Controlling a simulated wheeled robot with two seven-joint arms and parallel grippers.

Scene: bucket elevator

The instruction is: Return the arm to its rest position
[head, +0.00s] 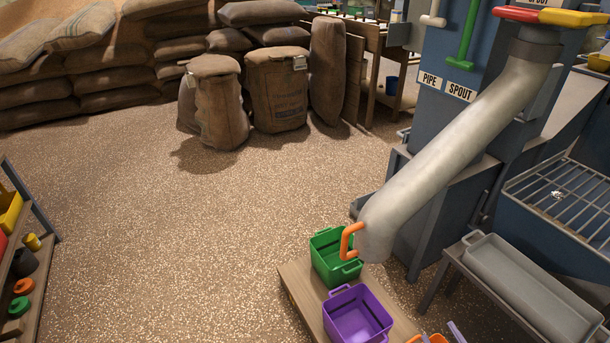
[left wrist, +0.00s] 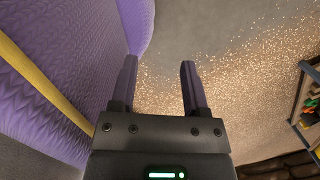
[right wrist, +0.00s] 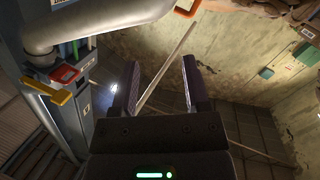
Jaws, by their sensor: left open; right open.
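My right gripper (right wrist: 160,66) is open in the right wrist view, with nothing between its two dark purple fingers. The grey spout pipe (right wrist: 95,22) is beyond it at the upper left. In the head view only a thin purple piece at the bottom edge may belong to this gripper. My left gripper (left wrist: 158,66) is open and empty in the left wrist view, above a speckled floor. A large purple surface with a yellow stripe is close to its left side. I cannot make out the left gripper in the head view.
The spout pipe (head: 440,150) slopes down with an orange handle (head: 350,240) at its low end. Below it, a green bin (head: 332,262) and a purple bin (head: 357,315) stand on a wooden board (head: 300,290). A grey trough (head: 525,285) is at right. The floor at centre left is clear.

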